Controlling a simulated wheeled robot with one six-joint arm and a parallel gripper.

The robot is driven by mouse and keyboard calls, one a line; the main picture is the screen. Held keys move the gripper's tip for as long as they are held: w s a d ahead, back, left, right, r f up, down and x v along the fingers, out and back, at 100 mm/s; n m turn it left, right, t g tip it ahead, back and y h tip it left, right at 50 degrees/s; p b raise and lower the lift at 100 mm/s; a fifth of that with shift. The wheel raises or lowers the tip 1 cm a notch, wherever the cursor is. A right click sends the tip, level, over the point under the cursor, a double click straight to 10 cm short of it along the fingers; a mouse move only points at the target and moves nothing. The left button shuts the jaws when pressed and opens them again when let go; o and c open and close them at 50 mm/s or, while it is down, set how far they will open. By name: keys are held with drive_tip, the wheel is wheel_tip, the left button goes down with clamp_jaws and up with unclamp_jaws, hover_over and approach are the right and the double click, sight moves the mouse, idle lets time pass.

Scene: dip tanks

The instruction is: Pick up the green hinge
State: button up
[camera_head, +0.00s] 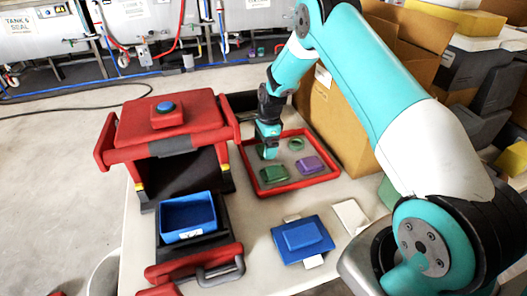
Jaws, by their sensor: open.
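A red-rimmed tray (330,177) lies on the pale table and holds several small parts. Among them are a dark green block-like piece (273,174) at the front left and a green ring-shaped piece (296,144) at the back. Another bit of green shows behind my gripper, mostly hidden. At this size I cannot tell which green piece is the hinge. My gripper (268,153) points down over the left part of the tray, just behind the dark green piece. It is open, and I see nothing held in it.
A purple piece (309,164) lies at the tray's right. Left of the tray stands a red press-like frame (150,125) with a blue button and a blue bin (188,217). A blue block (303,237) lies in front. A cardboard box (335,120) stands close behind right.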

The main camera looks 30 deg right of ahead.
drive_tip(key=shift+a+f, duration=0.15)
drive_tip(key=shift+f, duration=0.7)
drive_tip(key=c, duration=1.1)
drive_tip(key=shift+o, duration=0.2)
drive_tip(key=shift+r, duration=0.15)
